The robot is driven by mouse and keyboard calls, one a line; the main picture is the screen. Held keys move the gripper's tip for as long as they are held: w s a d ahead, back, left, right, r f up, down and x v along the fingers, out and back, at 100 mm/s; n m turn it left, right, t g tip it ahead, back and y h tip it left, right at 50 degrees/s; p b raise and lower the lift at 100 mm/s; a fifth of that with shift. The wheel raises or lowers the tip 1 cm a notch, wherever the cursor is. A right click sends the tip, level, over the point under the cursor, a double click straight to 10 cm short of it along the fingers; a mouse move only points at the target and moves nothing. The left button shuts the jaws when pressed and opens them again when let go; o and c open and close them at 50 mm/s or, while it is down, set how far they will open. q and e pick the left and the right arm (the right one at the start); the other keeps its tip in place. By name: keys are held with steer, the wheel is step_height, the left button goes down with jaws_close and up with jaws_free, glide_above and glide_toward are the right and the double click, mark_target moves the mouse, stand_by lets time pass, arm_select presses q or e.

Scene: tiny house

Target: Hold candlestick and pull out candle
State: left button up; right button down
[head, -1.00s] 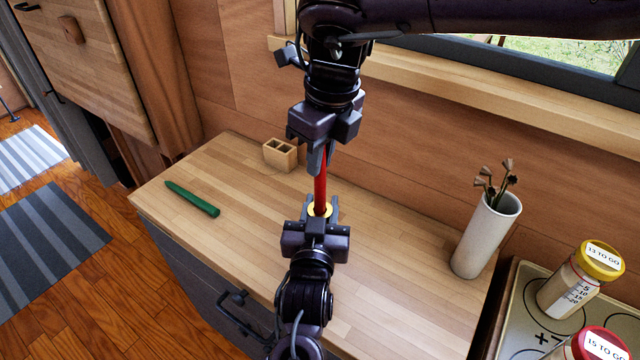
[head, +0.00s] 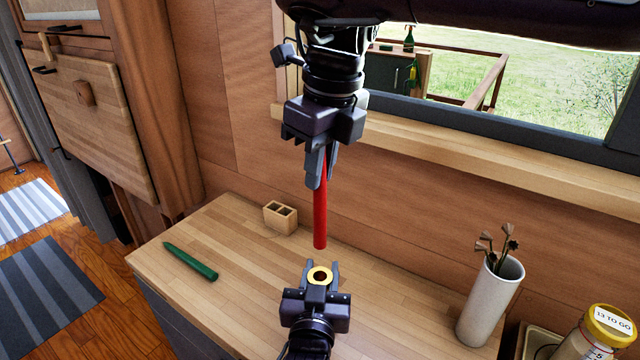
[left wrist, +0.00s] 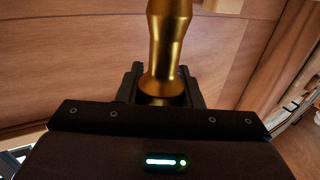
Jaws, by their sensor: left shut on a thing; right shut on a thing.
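A red candle (head: 320,215) hangs upright from my right gripper (head: 320,168), which is shut on its upper part. The candle's lower end is free, a little above and apart from the candlestick. The brass candlestick (head: 320,276) stands between the fingers of my left gripper (head: 321,279), which is shut on it. Its round golden top shows an open, empty hole. In the left wrist view the golden candlestick (left wrist: 168,45) rises between the left gripper's fingers (left wrist: 165,88). Its base is hidden in the head view.
A green candle (head: 190,260) lies on the wooden counter (head: 240,245) at left. A small two-hole wooden block (head: 280,217) stands near the wall. A white vase (head: 490,302) with dried stems and a yellow-lidded jar (head: 595,335) stand at right.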

arm_select(q)
steer(key=o, duration=1.2)
